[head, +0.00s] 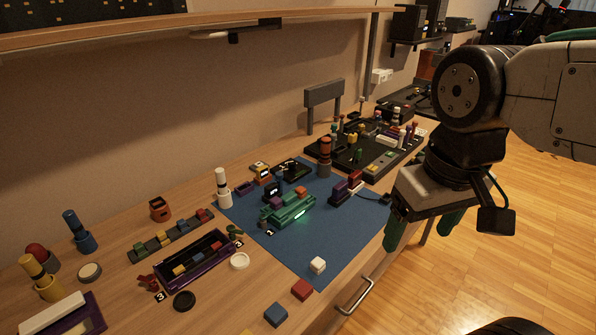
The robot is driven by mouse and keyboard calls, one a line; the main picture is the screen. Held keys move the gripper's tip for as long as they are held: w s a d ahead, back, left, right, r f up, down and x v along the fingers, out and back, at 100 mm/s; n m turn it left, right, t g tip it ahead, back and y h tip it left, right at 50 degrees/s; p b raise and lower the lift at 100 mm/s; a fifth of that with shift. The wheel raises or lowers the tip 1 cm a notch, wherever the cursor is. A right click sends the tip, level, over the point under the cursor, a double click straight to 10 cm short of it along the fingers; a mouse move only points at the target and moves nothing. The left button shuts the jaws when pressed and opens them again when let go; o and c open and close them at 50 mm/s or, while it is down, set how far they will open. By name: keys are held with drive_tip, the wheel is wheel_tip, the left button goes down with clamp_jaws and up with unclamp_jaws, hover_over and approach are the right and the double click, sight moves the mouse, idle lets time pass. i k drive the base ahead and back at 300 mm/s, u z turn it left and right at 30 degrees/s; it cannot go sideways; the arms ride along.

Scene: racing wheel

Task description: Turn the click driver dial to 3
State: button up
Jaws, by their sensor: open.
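I cannot make out for certain which item is the click driver or what its dial reads. A green device (290,210) with a lit green spot lies on the blue mat (312,258), and a small numbered tag (270,234) sits by its near end. Another tag reading 3 (160,296) stands by the dark purple tray (190,268). My gripper (424,230) is at the right, off the table's front edge, pointing down. Its green fingers are apart, with nothing visible between them. It is well away from the mat's items.
A black panel (345,157) with many small parts stands at the back right. A shelf (150,36) overhangs the back.

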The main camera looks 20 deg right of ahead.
sight(292, 164)
drive_tip(key=u, duration=1.3)
drive_tip(key=k, duration=0.85)
drive_tip(key=z, duration=1.05)
drive_tip(key=i, duration=1)
